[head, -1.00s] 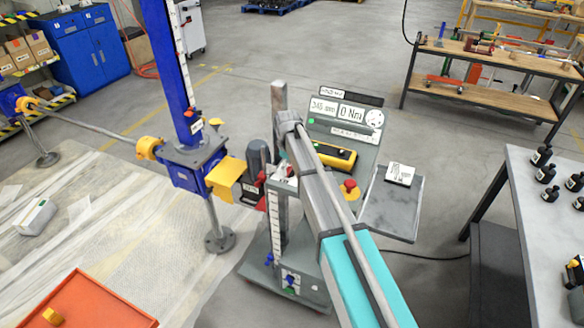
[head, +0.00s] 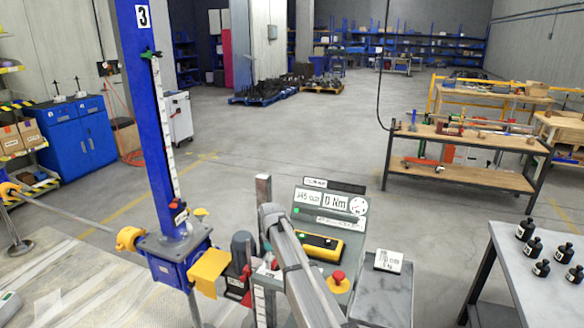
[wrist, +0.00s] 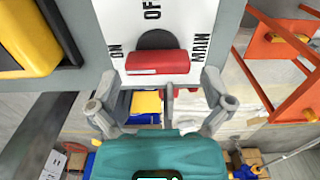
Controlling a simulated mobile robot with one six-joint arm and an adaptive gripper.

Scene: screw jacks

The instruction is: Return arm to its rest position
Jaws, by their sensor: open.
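In the wrist view, my gripper (wrist: 158,84) is open, with one finger on each side of a red main-switch handle (wrist: 156,62). The handle sits on a white plate (wrist: 190,20) lettered ON, OFF and MAIN. I cannot tell whether the fingers touch it. In the head view, my grey arm (head: 305,280) reaches up from the bottom edge to the test stand. My fingertips are hidden there behind the arm.
The stand has a display panel (head: 325,212), a yellow device (head: 320,245) and a red button (head: 338,282). A blue screw-jack column (head: 150,110) stands left. A grey table with black bottles (head: 533,248) is at right. Open floor lies behind.

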